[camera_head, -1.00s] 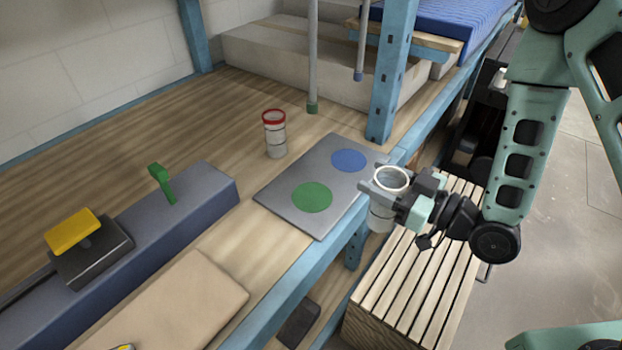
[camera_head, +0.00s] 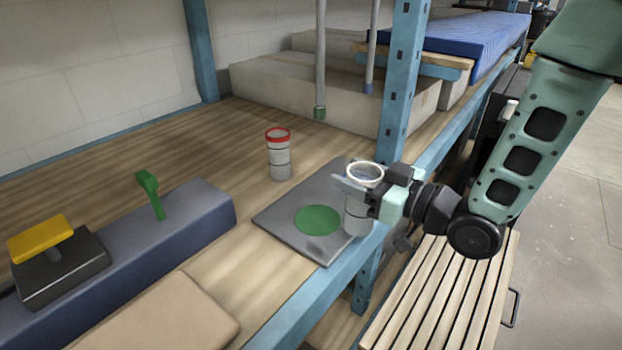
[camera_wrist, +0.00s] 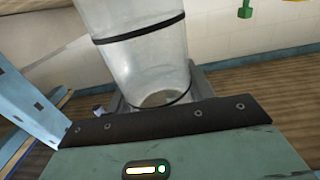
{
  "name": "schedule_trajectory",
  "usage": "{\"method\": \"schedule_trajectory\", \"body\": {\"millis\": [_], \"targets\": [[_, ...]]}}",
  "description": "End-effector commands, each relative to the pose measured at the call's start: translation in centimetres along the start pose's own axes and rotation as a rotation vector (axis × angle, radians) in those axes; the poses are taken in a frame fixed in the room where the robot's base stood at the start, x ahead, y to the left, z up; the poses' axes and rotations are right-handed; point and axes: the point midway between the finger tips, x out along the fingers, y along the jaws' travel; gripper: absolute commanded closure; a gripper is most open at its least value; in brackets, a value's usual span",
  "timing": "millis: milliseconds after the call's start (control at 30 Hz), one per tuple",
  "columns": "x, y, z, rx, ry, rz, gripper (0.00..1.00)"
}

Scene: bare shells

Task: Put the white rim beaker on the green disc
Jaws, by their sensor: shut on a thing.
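The white rim beaker (camera_head: 359,210) is clear with dark bands and a white top ring. My gripper (camera_head: 362,190) is shut on it and holds it upright at the right side of the grey plate, just right of the green disc. The beaker also fills the upper middle of the wrist view (camera_wrist: 140,50). The green disc (camera_head: 318,220) lies flat on the grey plate (camera_head: 285,222) and is bare. The blue disc is hidden behind the beaker and gripper. I cannot tell how high the beaker's base is above the plate.
A red rim beaker (camera_head: 279,158) stands on the wooden bench behind the plate. A blue post (camera_head: 403,80) rises behind my gripper. A green lever (camera_head: 150,193) and a yellow-topped block (camera_head: 42,240) are at the left. A slatted crate (camera_head: 440,295) stands below right.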

Motion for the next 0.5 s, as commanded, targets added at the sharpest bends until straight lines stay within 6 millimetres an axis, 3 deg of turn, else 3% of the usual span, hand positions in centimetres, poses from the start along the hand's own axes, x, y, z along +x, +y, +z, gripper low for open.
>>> {"method": "schedule_trajectory", "body": {"millis": [300,500], "targets": [[7.0,-0.1,-0.6,0.0,0.002,-0.003,0.83],[9.6,-0.1,-0.3,0.0,0.001,-0.001,0.83]]}}
